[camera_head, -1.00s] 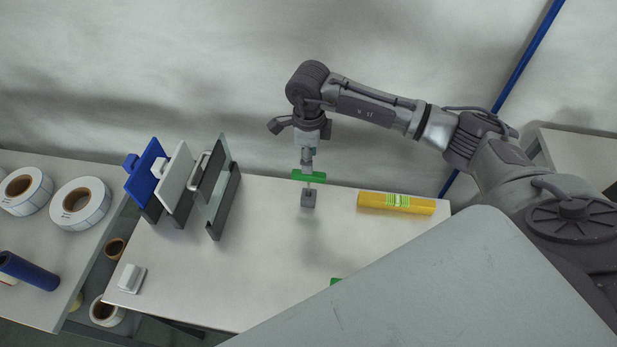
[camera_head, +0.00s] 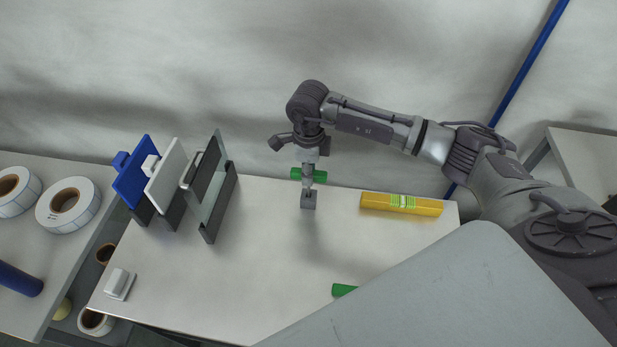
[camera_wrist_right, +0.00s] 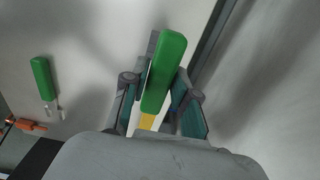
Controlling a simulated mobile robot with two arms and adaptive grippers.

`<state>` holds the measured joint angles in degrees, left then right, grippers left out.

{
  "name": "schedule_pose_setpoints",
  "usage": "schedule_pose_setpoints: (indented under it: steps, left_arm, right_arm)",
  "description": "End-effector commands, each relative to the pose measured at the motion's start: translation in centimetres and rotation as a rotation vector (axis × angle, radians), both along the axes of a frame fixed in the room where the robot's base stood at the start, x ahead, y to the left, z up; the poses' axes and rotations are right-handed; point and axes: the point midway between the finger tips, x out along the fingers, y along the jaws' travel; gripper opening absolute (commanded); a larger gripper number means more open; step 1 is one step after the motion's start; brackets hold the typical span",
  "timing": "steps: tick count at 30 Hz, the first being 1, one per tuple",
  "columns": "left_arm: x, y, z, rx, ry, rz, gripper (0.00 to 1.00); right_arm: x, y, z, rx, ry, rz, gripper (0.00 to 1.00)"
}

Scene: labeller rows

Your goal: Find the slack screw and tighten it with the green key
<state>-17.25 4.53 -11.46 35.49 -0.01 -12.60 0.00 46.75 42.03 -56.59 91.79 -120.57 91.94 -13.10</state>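The green key's handle (camera_head: 297,174) lies crosswise at my right gripper (camera_head: 308,180), above a small grey block (camera_head: 308,201) on the table. In the right wrist view the green handle (camera_wrist_right: 166,70) sits between the fingers of my right gripper (camera_wrist_right: 163,92), which look closed on it. I cannot tell whether the key's lower end sits on a screw; no screw head is clearly visible. Another green-handled tool (camera_wrist_right: 42,78) with a metal end lies apart in the wrist view. A green piece (camera_head: 343,290) shows partly hidden in the head view. My left gripper is not in view.
A yellow bar with a green label (camera_head: 402,204) lies right of the block. Blue (camera_head: 133,182), white (camera_head: 165,175) and grey-framed plates stand upright at the left. A small white part (camera_head: 119,284) lies at front left. Label rolls (camera_head: 69,205) are on the left table. Mid-table is clear.

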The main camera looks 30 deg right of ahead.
Motion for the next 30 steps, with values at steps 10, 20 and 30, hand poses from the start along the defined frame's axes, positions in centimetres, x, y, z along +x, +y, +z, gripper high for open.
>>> schedule_pose_setpoints:
  steps: [10, 20, 30]
  left_arm:
    - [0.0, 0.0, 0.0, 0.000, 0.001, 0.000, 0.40]
    - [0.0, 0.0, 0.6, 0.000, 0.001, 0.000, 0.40]
    - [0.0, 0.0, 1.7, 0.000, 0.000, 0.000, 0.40]
  right_arm:
    - [0.0, 0.0, 0.0, 0.000, 0.000, 0.000, 0.00]
    - [0.0, 0.0, 1.0, 0.000, 0.000, 0.000, 0.00]
    - [0.0, 0.0, 3.1, 0.000, -0.001, 0.000, 0.00]
